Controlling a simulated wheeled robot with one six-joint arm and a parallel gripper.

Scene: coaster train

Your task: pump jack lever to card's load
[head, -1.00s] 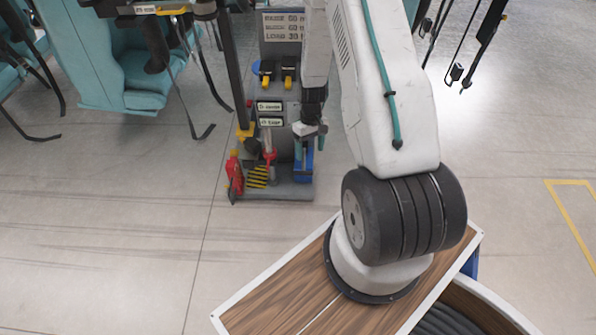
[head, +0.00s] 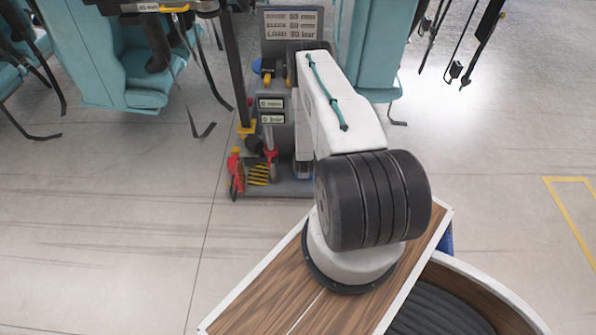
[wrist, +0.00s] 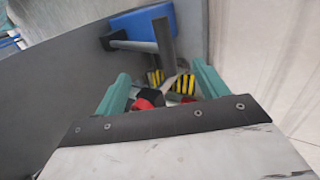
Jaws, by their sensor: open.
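The card (head: 291,23) stands on top of a grey stand and has three lines of small text; its LOAD line appears to read 30. Two small displays (head: 270,103) below it seem to show zeros. My gripper (wrist: 160,68) shows in the wrist view with two teal fingers apart and nothing clearly held. Beyond them are a blue block (wrist: 148,20), a grey rod with a black end (wrist: 130,45) and an upright dark bar (wrist: 165,42). I cannot tell which is the jack lever. In the head view my arm hides the gripper and the stand's right side.
A red item (head: 236,172), a yellow-black striped patch (head: 258,175) and a red-collared post (head: 269,140) sit on the stand's base. Teal seats (head: 135,80) with hanging straps flank the stand. Open floor (head: 120,220) lies to the left and front.

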